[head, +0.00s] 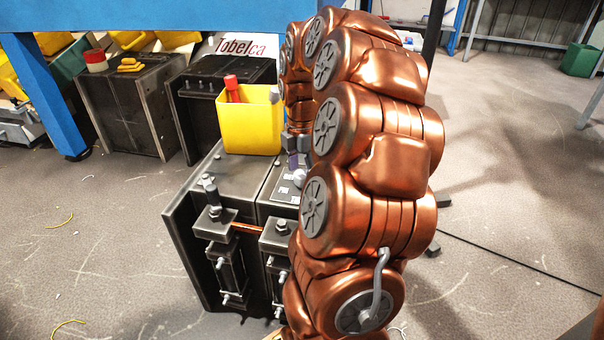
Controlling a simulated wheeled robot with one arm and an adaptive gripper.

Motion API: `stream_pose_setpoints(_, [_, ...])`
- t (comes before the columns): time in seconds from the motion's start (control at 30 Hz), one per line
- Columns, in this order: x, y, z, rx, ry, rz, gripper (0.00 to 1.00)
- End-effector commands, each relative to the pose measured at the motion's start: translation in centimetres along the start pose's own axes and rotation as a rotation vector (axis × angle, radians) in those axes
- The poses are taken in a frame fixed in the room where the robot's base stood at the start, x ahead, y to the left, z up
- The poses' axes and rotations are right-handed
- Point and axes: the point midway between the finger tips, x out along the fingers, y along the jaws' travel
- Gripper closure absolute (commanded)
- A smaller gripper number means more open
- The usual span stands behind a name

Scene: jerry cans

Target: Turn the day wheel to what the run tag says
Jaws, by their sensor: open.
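A dark metal machine (230,175) stands in front of me. On its top, a small panel (285,190) carries pale labels and a rounded grey knob (299,178). I cannot tell whether this is the day wheel, and no run tag can be made out. My gripper (296,160) hangs over this panel, small and partly hidden by my copper arm. It is open, with nothing seen between its fingers. Whether it touches the panel cannot be told. My arm hides the machine's right side.
A yellow bin (250,122) holding a red item (232,88) stands on the machine, left of my gripper. Clamp-like fittings (215,220) stick up at its front edge. Dark boxes (130,105) and a blue frame (45,85) stand behind. The floor at right is mostly clear.

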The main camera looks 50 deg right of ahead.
Motion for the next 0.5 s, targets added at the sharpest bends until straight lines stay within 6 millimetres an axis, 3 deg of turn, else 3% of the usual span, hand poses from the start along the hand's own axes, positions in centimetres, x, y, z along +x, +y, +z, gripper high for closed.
stream_pose_setpoints(0.23, [0.05, 0.02, 0.01, 0.001, 0.000, 0.001, 0.33])
stream_pose_setpoints(0.5, [0.04, 0.04, 0.01, 0.001, 0.000, 0.002, 0.61])
